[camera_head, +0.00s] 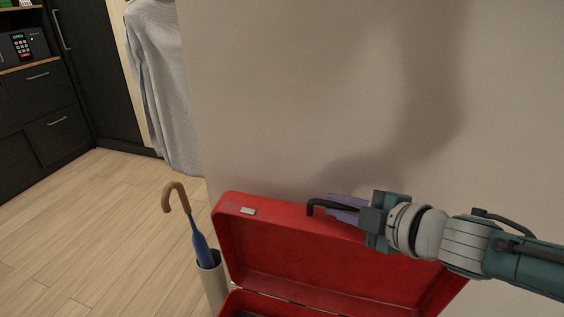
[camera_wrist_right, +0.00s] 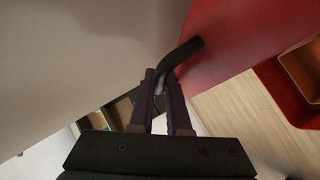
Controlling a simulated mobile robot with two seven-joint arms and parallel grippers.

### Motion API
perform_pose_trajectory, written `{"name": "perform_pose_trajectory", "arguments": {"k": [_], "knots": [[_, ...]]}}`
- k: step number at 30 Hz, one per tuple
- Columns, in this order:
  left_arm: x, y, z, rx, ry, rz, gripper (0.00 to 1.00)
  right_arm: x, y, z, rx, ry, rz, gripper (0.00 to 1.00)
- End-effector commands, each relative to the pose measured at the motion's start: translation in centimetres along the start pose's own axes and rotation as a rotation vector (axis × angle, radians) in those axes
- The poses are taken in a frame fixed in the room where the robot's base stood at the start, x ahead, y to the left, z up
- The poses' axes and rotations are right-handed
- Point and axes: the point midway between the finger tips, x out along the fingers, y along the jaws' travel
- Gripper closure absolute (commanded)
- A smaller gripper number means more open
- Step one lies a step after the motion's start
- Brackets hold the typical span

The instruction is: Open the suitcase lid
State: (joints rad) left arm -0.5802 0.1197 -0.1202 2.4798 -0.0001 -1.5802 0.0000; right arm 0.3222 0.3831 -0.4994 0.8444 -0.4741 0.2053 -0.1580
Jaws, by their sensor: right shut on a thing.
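The red suitcase (camera_head: 300,250) stands at the bottom middle of the head view, with its lid raised steeply and its inside facing me. A black handle (camera_head: 316,204) juts out at the lid's upper edge. My right gripper (camera_head: 346,206) reaches in from the right, above the lid's edge, and is shut on the handle. In the right wrist view the gripper's purple fingers (camera_wrist_right: 166,92) close around the black handle (camera_wrist_right: 184,56), beside the red lid (camera_wrist_right: 235,40). The suitcase's lower part is mostly cut off by the frame. My left gripper is not in view.
A plain wall (camera_head: 300,90) rises close behind the lid. A blue umbrella (camera_head: 198,240) with a brown crook stands in a white holder (camera_head: 213,285) just left of the suitcase. Grey cloth (camera_head: 165,90) hangs behind. Wooden floor (camera_head: 95,225) is clear at left, before dark cabinets (camera_head: 45,115).

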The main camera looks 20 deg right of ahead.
Motion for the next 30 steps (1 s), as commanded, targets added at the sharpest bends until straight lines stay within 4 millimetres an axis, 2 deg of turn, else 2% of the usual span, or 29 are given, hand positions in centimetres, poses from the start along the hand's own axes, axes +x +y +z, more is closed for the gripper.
{"name": "perform_pose_trajectory", "arguments": {"k": [4, 5, 12, 20, 23, 30], "knots": [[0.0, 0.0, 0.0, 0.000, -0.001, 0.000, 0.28, 0.0, -0.1, 0.0, -0.001, 0.000, -0.001, 1.00], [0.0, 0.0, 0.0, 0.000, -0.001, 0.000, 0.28, 0.0, -0.1, 0.0, -0.001, 0.000, -0.001, 0.83], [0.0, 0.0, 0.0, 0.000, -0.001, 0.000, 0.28, 0.0, -0.1, 0.0, 0.000, -0.001, -0.001, 0.56], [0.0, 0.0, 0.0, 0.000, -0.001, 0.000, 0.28, -0.1, -0.2, 0.0, 0.001, -0.002, -0.003, 0.55], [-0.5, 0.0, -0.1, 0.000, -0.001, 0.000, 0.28, -0.7, -0.1, 0.0, 0.001, -0.002, -0.005, 0.55], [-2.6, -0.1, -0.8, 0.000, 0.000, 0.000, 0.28, -4.8, 0.2, -0.1, 0.001, -0.002, -0.004, 0.55]]}}
